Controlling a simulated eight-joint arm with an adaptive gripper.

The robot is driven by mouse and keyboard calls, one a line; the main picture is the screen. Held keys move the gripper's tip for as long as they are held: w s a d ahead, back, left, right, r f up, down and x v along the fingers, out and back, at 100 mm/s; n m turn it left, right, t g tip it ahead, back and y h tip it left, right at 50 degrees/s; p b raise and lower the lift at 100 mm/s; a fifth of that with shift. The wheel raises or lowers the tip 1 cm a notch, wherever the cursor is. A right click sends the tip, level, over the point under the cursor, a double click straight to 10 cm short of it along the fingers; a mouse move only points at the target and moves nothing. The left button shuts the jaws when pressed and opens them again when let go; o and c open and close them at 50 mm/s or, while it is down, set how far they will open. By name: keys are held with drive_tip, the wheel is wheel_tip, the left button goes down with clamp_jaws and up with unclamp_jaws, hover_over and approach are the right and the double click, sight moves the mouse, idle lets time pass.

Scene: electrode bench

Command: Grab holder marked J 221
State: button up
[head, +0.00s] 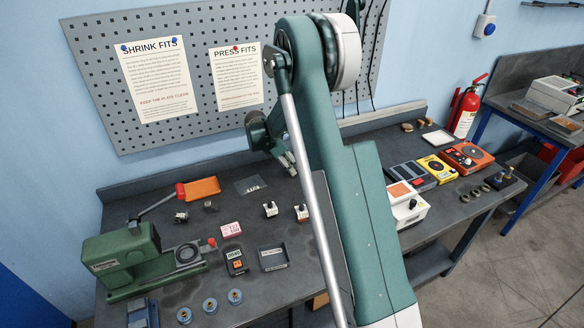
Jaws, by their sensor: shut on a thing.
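My gripper (289,163) is partly hidden behind my own arm, low over the back middle of the bench. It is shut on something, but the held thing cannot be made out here. Small white-and-dark holders stand on the bench: one holder (270,209) and another (301,213) lie in front of and below the gripper. Two more small dark pieces (181,216) (209,206) stand farther left. The marking J 221 cannot be read on any of them.
A green machine (120,262) stands at the left with an orange-ended lever. A pink card (231,230), a black labelled box (235,261) and a dark tray (272,257) lie in the middle. A white device (407,205), a yellow meter (438,169) and an orange unit (466,157) stand right.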

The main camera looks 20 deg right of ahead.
drive_tip(key=shift+r, duration=0.1)
drive_tip(key=shift+r, duration=4.9)
